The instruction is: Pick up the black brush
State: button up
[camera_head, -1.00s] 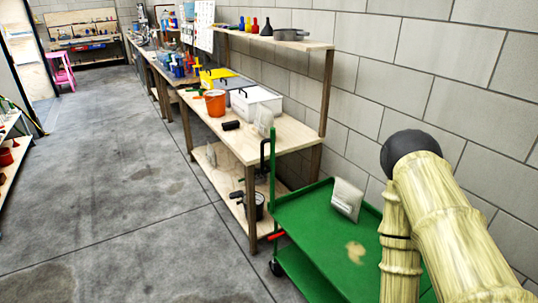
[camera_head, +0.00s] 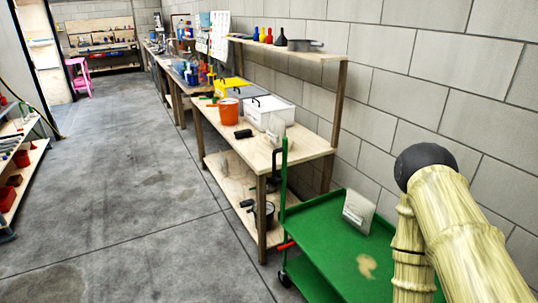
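A small black object (camera_head: 243,134) lies on the wooden workbench (camera_head: 283,150), near its front edge and beside the orange bucket. It may be the black brush, but it is too small to tell for sure. Part of my arm shows at the right of the picture, well to the right of this object. My gripper is out of view.
A green cart (camera_head: 330,240) carrying a pale packet (camera_head: 358,210) stands at the bench's near end. The grey floor (camera_head: 130,200) left of the bench is clear.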

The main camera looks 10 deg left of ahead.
aim_at(242, 133)
jog(key=u, duration=0.6)
jog(key=i, duration=0.9)
jog(key=u, duration=0.5)
jog(key=i, duration=1.2)
jog(key=z, duration=0.5)
